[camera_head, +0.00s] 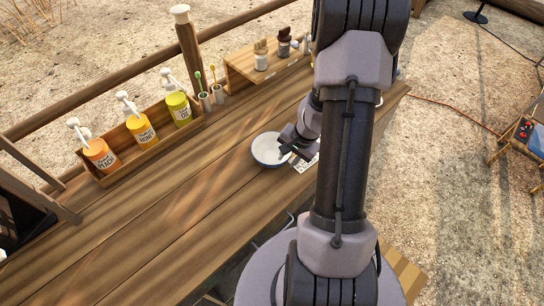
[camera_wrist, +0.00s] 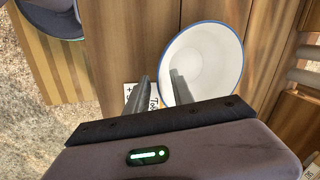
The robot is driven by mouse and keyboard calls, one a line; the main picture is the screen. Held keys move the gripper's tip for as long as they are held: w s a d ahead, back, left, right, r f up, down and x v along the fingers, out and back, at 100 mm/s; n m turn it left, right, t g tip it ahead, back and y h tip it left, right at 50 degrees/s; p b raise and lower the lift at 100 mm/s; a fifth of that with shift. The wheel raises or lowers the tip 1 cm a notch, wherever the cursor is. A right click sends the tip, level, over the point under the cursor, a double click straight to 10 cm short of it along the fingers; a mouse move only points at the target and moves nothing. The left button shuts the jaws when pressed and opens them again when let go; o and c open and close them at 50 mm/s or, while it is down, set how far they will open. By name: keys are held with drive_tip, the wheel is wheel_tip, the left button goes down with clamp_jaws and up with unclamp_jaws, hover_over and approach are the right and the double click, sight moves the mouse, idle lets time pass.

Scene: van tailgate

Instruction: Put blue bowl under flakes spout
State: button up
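The bowl (camera_head: 266,150) is white with a blue rim and sits upright on the wooden tabletop. In the wrist view the bowl (camera_wrist: 212,62) lies just beyond my fingers. My gripper (camera_head: 287,153) is at the bowl's right edge in the head view. In the wrist view my gripper (camera_wrist: 159,80) is open, with one finger outside the near rim and the other over the bowl's inside. I cannot tell whether either finger touches the bowl. I cannot make out a flakes spout in either view; my arm hides part of the table's far right end.
A printed card (camera_head: 306,163) lies beside the bowl, partly under my gripper. A wooden rack (camera_head: 141,143) with peach, honey and another pump bottle stands along the back edge. Cups with spoons (camera_head: 211,97) and a small shelf with jars (camera_head: 262,62) are behind the bowl. The left tabletop is clear.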

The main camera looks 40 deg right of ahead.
drive_tip(key=shift+r, duration=0.1)
clamp_jaws()
idle(1.3)
